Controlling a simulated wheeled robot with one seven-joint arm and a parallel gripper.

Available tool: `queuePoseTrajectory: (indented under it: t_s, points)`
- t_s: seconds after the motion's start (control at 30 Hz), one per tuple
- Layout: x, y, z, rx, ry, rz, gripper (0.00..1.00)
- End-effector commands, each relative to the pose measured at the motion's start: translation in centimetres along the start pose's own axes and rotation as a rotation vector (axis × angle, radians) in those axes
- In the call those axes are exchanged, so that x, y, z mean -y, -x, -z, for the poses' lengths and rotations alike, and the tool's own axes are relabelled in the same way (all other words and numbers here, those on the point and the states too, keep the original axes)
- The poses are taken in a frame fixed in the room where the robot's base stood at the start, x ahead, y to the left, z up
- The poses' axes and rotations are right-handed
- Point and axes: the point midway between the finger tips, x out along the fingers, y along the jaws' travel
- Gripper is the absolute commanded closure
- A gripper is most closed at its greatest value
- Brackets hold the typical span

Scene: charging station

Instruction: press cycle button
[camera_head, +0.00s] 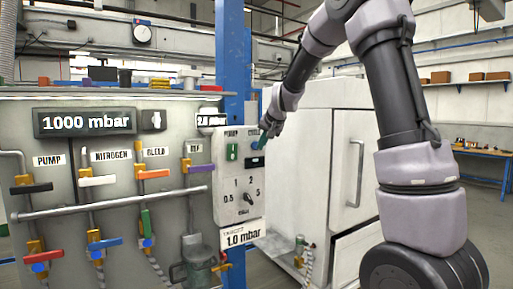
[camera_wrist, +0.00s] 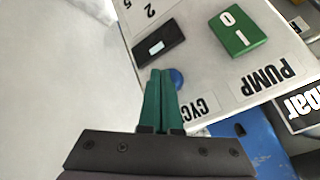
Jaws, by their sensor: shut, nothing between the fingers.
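The grey control box (camera_head: 240,205) hangs on the blue post, with a green pump switch (camera_head: 232,152) and a dial. It is seen upside down in the wrist view, where the blue round cycle button (camera_wrist: 176,77) shows just beside my green fingertips, partly hidden by them. The CYCLE label (camera_wrist: 205,106) is partly covered too. My gripper (camera_wrist: 161,73) is shut and empty, with its tips at the button. I cannot tell whether they touch it. In the head view my gripper (camera_head: 262,141) is at the box's upper right and covers part of that corner.
A black rectangular window (camera_wrist: 158,44) and the green pump rocker (camera_wrist: 238,32) sit close to the button. A panel with valves and a 1000 mbar display (camera_head: 85,122) stands left. A white cabinet (camera_head: 308,160) stands behind and right of the box.

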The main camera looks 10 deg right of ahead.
Motion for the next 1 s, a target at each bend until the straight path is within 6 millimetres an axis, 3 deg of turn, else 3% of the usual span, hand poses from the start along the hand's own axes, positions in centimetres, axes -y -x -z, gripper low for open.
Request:
queuePoseTrajectory:
  t_s: [1.0]
  points:
    - [0.48,-0.67,0.5,0.0,0.0,0.0,1.0]
